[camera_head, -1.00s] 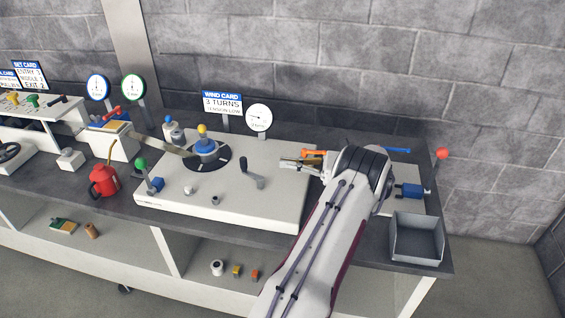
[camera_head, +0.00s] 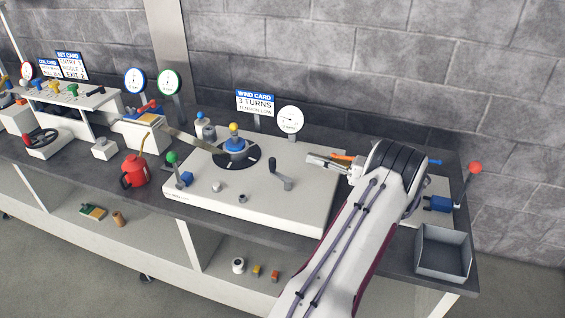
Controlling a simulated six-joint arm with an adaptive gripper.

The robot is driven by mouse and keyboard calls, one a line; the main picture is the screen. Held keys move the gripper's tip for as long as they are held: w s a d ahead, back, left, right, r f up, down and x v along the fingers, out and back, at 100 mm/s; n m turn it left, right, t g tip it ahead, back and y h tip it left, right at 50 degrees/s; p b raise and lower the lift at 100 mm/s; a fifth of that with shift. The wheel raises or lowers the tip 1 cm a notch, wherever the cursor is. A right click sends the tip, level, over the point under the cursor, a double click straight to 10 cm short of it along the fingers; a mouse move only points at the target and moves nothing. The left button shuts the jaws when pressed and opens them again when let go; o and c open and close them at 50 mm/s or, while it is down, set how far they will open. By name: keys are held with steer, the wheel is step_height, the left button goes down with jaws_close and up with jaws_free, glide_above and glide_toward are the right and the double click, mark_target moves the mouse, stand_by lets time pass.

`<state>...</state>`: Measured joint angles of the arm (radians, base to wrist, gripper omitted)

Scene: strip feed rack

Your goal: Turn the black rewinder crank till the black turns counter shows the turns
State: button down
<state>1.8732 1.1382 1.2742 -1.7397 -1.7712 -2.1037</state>
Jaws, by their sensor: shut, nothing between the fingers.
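The dark crank (camera_head: 282,174) stands up from the right part of the white rewinder deck (camera_head: 295,212), its knob at the upper left. My gripper (camera_head: 309,159) is shut and empty, to the right of and behind the crank, apart from it. My arm reaches in from the lower right. The wind card (camera_head: 255,102) behind the deck reads 3 TURNS, with a tension line below it. I cannot make out a black turns counter or its reading; small fittings on the deck front are too small to read.
A blue hub with a yellow knob (camera_head: 234,127) sits on the deck's dark disc. A white gauge (camera_head: 290,120) stands behind. A green-knobbed lever (camera_head: 173,157) is at the deck's left. A grey bin (camera_head: 443,252) and a red-knobbed lever (camera_head: 475,168) are right of my arm.

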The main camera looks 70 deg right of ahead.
steer(key=m+h, duration=0.1)
steer(key=m, duration=0.8)
steer(key=m+h, duration=0.2)
steer(key=m, duration=0.7)
steer(key=w+m+h, duration=0.1)
steer(key=m, duration=0.8)
steer(key=shift+a+m, duration=0.4)
steer(key=m, duration=0.4)
steer(key=m+h, duration=0.1)
steer(key=m, duration=0.1)
steer(key=shift+a+f+g, duration=0.1)
steer(key=shift+f+g, duration=0.25)
steer(key=shift+g, duration=0.05)
steer(key=m, duration=0.5)
steer(key=f+m, duration=0.1)
steer(key=m, duration=0.1)
steer(key=shift+a+m+g+h, duration=0.15)
steer(key=shift+m+g+h, duration=0.15)
steer(key=shift+h, duration=0.1)
steer(key=m, duration=0.5)
steer(key=f+m, duration=0.1)
steer(key=m, duration=0.1)
steer(key=shift+g+h, duration=0.3)
steer(key=shift+h, duration=0.1)
steer(key=m, duration=0.6)
steer(key=shift+s+f, duration=0.1)
steer(key=shift+f, duration=0.2)
steer(key=shift+m, duration=0.3)
steer(key=shift+d, duration=0.25)
